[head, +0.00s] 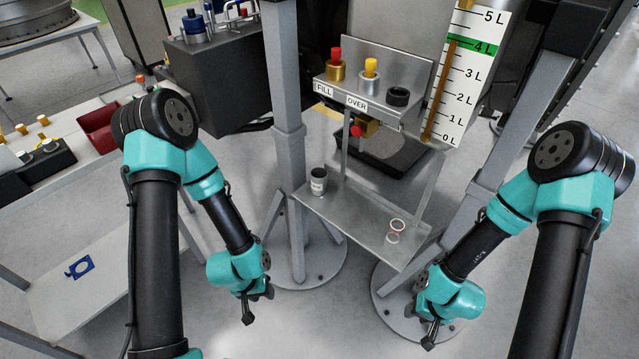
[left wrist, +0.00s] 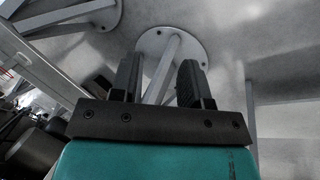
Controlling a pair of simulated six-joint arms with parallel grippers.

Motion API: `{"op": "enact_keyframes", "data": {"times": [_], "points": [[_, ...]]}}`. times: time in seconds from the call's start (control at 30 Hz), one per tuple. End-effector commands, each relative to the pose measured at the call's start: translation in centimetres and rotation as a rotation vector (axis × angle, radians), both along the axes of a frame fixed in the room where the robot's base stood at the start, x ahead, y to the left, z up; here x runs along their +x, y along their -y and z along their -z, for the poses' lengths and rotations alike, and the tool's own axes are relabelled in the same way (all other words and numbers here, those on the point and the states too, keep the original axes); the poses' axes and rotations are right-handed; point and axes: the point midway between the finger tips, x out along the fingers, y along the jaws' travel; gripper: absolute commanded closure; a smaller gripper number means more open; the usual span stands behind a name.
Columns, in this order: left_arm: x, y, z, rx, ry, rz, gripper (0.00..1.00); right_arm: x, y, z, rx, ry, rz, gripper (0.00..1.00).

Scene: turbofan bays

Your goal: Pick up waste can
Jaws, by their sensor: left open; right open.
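A small dark can with a white label (head: 318,181) stands upright at the left end of the lower metal shelf (head: 355,215), between the two grey posts. It looks like the waste can, but I cannot read its label. My left gripper (head: 250,312) hangs open and empty, below and to the left of the can, apart from it. In the left wrist view its two dark fingers (left wrist: 160,82) stand apart with only the floor and a post base beyond. My right gripper (head: 430,338) is open and empty at the lower right, well away from the can.
A clear jar-like item with a red rim (head: 396,229) stands at the shelf's right end. Above are the FILL and OVER ports (head: 358,95) and a litre scale (head: 468,75). Grey posts (head: 288,140) flank the shelf. A red bin (head: 100,125) sits at left.

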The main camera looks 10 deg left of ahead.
Motion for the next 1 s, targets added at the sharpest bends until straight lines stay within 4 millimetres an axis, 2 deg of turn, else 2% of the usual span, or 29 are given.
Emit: {"op": "enact_keyframes", "data": {"times": [0.13, 0.67, 0.87, 1.0], "points": [[0.0, 0.0, 0.0, 0.0, 0.0, 0.0, 0.57, 0.0, 0.0, 0.0, 0.0, 0.0, 0.0, 0.57], [0.0, 0.0, 0.0, 0.0, 0.0, 0.0, 0.08, 0.0, 0.0, 0.0, 0.0, 0.0, 0.0, 0.57], [0.0, 0.0, 0.0, 0.0, 0.0, 0.0, 0.08, 0.0, 0.0, 0.0, 0.0, 0.0, 0.0, 0.57], [1.5, -0.4, 0.0, -0.001, 0.019, 0.008, 0.08, 0.0, 0.0, 0.0, 0.0, 0.0, 0.0, 0.57]]}}
